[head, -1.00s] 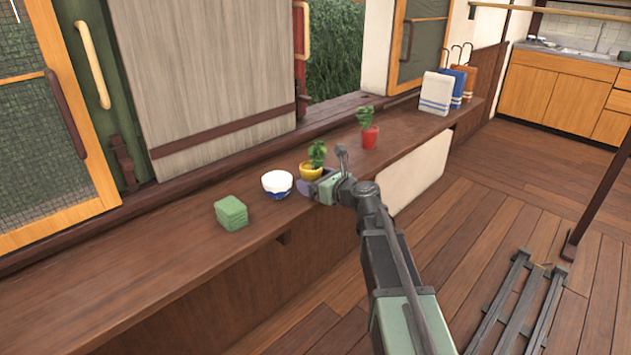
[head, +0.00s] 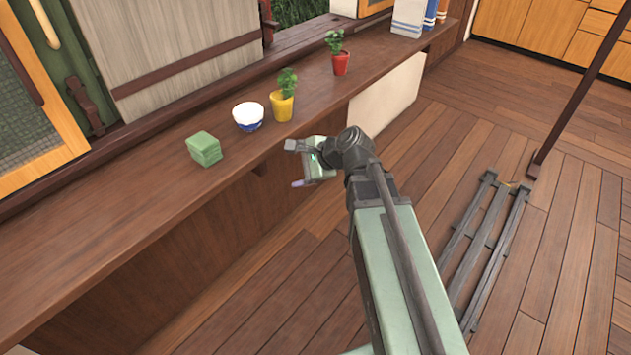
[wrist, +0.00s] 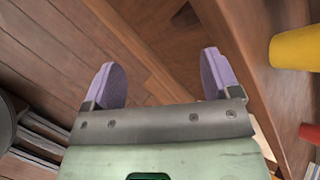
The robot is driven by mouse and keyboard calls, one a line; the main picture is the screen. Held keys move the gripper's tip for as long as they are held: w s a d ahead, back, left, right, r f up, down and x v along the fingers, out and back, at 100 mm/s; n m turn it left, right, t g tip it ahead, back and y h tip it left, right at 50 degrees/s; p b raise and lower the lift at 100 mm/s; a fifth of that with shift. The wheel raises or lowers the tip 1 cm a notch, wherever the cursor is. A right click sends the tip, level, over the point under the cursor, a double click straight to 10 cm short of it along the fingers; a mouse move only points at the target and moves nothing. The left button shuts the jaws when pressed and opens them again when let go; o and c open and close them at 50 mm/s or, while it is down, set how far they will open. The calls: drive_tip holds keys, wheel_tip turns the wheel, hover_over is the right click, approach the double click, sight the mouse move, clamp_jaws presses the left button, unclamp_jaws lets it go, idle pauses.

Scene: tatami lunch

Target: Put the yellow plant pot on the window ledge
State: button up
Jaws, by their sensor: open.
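The yellow plant pot (head: 282,107), with a green leafy plant, stands upright on the long brown wooden window ledge (head: 185,118), near its front edge. It also shows, cut off, at the right edge of the wrist view (wrist: 296,48). My gripper (head: 296,165) is open and empty, in front of the ledge and apart from the pot. In the wrist view its two purple finger pads (wrist: 163,76) are spread wide with nothing between them.
A red plant pot (head: 340,64) stands to the right. The floor in front is clear near my gripper.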

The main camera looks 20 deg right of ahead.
drive_tip(key=s+f+n+g+h, duration=0.3)
drive_tip(key=s+n, duration=0.3)
drive_tip(key=n, duration=0.2)
drive_tip(key=s+f+n+g+h, duration=0.3)
drive_tip(key=s+n, duration=0.3)
drive_tip(key=n, duration=0.2)
drive_tip(key=shift+f+g+h, duration=0.35)
drive_tip(key=shift+g+h, duration=0.05)
drive_tip(key=shift+h, duration=0.4)
drive_tip(key=shift+o, duration=0.3)
drive_tip(key=shift+d+n, duration=0.2)
drive_tip(key=shift+n, duration=0.1)
